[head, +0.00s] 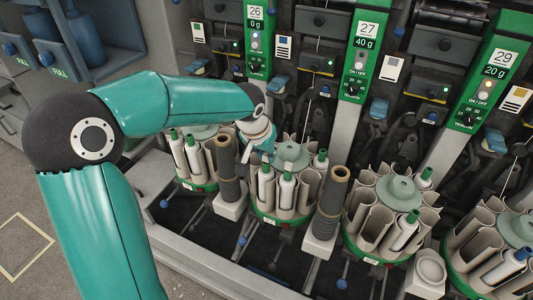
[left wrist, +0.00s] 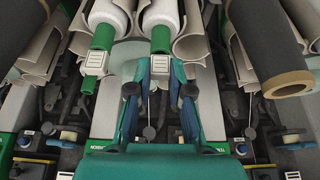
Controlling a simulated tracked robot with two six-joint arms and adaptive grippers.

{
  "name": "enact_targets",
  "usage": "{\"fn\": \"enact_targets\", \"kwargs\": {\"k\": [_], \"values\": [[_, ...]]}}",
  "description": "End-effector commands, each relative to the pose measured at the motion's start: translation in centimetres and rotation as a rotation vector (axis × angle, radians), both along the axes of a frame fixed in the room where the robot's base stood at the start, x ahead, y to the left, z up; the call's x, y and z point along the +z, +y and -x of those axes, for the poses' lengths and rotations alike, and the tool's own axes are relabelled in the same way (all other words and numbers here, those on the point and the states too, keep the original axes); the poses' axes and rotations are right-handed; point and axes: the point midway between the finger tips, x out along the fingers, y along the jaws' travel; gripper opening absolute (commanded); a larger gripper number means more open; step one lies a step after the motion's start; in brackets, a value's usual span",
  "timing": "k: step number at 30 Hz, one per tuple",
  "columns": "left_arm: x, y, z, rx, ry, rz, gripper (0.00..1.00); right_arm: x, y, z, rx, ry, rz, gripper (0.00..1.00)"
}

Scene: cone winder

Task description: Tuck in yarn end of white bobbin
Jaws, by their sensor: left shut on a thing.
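A white bobbin (head: 266,186) with a green tip stands in the round multi-pocket magazine below unit 27. It also shows in the left wrist view (left wrist: 160,14), where its green tip points down toward my gripper. My left gripper (head: 266,150) is at the top of this bobbin. In the left wrist view its blue fingers (left wrist: 160,70) lie on both sides of the green tip, with a small white label between them, and are shut on it. I cannot make out the yarn end. My right gripper is not in view.
A second white bobbin (left wrist: 110,14) stands close beside the held one. Dark tubes (head: 228,170) and (head: 328,203) rise from white blocks on either side of the magazine (head: 284,219). More magazines (head: 390,247) stand to the right. Green unit panels (head: 363,45) rise behind.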

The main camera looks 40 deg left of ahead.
Motion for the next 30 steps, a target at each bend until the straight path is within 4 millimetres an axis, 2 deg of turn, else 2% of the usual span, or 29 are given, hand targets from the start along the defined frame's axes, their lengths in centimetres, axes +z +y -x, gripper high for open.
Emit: {"fn": "enact_targets", "kwargs": {"k": [13,14,18,19,25,30], "values": [[-0.05,0.0,-0.01,0.0,0.0,0.0,0.09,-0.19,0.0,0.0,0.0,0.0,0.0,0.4],[-0.05,0.0,-0.01,0.0,0.0,0.0,0.23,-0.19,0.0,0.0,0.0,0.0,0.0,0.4],[-0.06,0.0,0.0,0.0,0.0,0.0,0.46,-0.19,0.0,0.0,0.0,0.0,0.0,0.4],[-0.06,0.0,0.0,0.0,0.0,0.0,0.49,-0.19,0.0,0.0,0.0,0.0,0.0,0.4],[-0.07,0.0,0.0,0.0,0.0,0.0,0.49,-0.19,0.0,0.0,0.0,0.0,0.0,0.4],[-0.08,0.0,0.0,0.0,0.0,0.0,0.74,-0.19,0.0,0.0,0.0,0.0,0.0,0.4]]}}
